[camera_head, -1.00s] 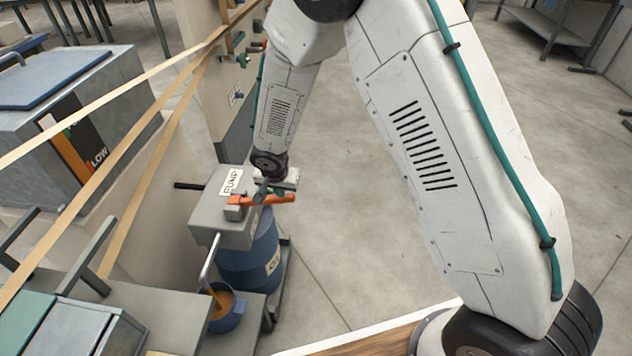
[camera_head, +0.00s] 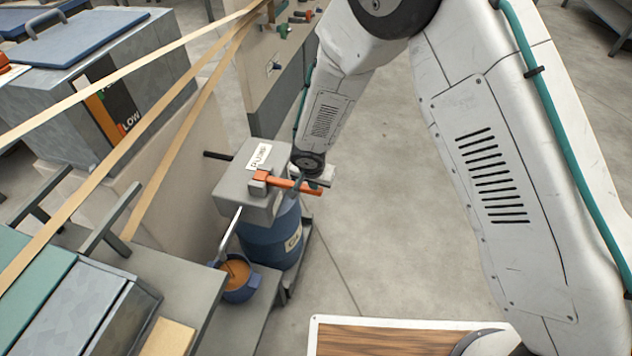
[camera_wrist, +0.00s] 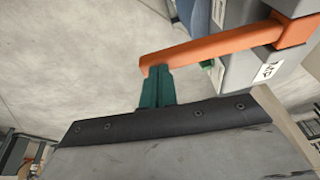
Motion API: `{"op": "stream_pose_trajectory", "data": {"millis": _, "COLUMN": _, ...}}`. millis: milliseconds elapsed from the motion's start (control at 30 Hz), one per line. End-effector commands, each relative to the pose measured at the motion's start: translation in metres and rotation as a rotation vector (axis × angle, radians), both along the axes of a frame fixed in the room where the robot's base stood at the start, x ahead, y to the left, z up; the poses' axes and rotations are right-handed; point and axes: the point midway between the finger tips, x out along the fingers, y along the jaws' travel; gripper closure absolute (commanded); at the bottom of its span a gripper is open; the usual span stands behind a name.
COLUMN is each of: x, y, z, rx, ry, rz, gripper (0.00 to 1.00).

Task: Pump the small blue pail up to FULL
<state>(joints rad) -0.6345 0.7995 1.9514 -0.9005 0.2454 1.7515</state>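The small blue pail (camera_head: 252,291) stands upright on a low grey ledge under the pump's spout (camera_head: 230,237). Orange-brown liquid (camera_head: 236,272) shows inside it; no fill mark is readable. The grey pump box (camera_head: 237,193), labelled PUMP, sits above a blue drum (camera_head: 262,248). Its orange lever (camera_head: 290,184) points right and slopes slightly down in the head view. My gripper (camera_head: 322,181) is at the lever's free end. In the wrist view, the teal fingers (camera_wrist: 157,86) are close together and meet the orange lever (camera_wrist: 215,45) near its tip.
A grey bin with a blue lid (camera_head: 75,40) stands at the back left. Tan bands (camera_head: 165,180) stretch diagonally across the left. Grey benches (camera_head: 185,285) fill the lower left. Open concrete floor (camera_head: 385,230) lies right of the pump.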

Motion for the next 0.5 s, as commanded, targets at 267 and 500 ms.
{"op": "stream_pose_trajectory", "data": {"millis": 267, "x": -0.001, "y": -0.005, "z": 0.010, "rx": -0.003, "ry": 0.004, "rz": -0.006, "gripper": 1.00}}
{"op": "stream_pose_trajectory", "data": {"millis": 500, "x": -0.006, "y": -0.016, "z": 0.061, "rx": 0.000, "ry": -0.001, "rz": -0.012, "gripper": 1.00}}
